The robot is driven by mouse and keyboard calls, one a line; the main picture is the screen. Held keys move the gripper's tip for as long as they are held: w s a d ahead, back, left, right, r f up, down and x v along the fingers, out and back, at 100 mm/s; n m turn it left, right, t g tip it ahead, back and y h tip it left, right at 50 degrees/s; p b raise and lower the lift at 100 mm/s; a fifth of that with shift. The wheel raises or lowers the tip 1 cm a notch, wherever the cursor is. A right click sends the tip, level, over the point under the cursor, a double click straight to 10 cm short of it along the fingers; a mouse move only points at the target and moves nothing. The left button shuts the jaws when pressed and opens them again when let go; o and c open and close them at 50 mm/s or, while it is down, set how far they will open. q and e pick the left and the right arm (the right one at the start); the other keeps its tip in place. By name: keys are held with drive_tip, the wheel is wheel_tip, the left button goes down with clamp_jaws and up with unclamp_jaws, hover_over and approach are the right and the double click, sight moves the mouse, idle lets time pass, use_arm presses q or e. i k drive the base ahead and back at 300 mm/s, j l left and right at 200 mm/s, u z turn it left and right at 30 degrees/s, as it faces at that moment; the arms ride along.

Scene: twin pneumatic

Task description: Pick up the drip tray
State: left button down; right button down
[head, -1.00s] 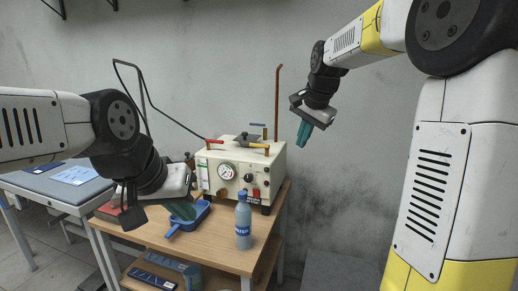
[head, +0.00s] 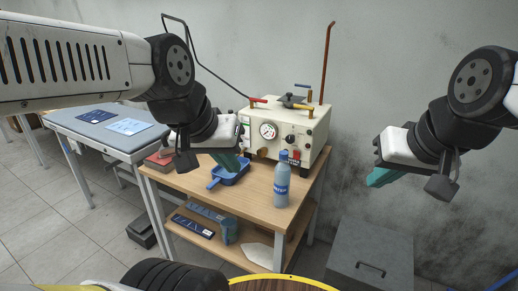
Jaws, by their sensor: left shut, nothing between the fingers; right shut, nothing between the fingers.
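A blue tray with a short handle, which looks like the drip tray (head: 234,177), lies on the wooden table (head: 257,203) in front of the cream machine. My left gripper (head: 236,163), with teal fingers, is shut and empty. It hangs at the tray's back left and hides part of it; I cannot tell whether it touches the tray. My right gripper (head: 372,181) is shut and empty in the air, to the right of the table and well apart from the tray.
A blue water bottle (head: 282,182) stands right of the tray. The cream machine (head: 304,124) with gauge and valves stands behind. A red box (head: 159,160) sits at the table's left. A grey bench (head: 98,121) is further left, a grey box (head: 369,252) at lower right.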

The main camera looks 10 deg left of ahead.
sight(226, 175)
drive_tip(key=u, duration=0.75)
